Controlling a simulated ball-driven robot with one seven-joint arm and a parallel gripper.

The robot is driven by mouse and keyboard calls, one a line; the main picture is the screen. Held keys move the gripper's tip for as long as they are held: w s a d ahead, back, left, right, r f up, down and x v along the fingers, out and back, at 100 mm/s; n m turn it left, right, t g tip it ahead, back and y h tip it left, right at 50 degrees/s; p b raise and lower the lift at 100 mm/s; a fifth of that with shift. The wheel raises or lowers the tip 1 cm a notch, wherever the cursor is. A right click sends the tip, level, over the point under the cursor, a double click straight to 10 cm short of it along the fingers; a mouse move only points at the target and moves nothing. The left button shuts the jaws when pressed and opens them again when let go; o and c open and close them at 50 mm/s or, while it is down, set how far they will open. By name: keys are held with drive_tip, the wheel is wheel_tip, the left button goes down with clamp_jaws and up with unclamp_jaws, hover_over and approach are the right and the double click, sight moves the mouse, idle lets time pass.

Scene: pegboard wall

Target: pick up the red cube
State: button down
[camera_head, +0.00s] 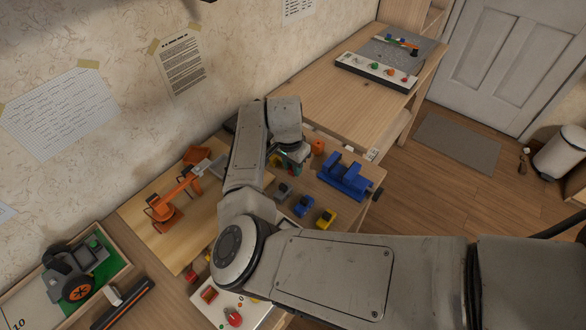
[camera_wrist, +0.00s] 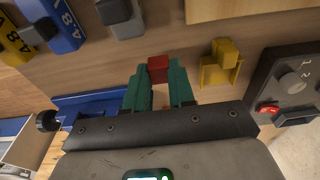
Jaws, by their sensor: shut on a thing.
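The red cube (camera_wrist: 158,68) shows in the wrist view between the green fingertips of my gripper (camera_wrist: 159,85). My gripper is shut on the cube, with one finger on each side. In the head view my gripper (camera_head: 292,158) is over the workbench, left of a blue vise, and mostly behind my own arm. I cannot make out the cube in the head view. From the wrist view I cannot tell whether the cube touches the surface behind it.
A yellow block piece (camera_wrist: 220,65) is right of the cube. A blue vise (camera_head: 345,177) and an orange piece (camera_head: 318,147) stand close to the gripper. An orange robot arm model (camera_head: 175,200) stands to the left. The far bench (camera_head: 340,100) has bare room.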

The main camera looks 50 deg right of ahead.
drive_tip(key=s+a+r+b, duration=0.1)
drive_tip(key=s+a+r, duration=0.3)
drive_tip(key=s+r, duration=0.7)
drive_tip(key=shift+s+r, duration=0.2)
drive_tip(key=shift+s, duration=1.05)
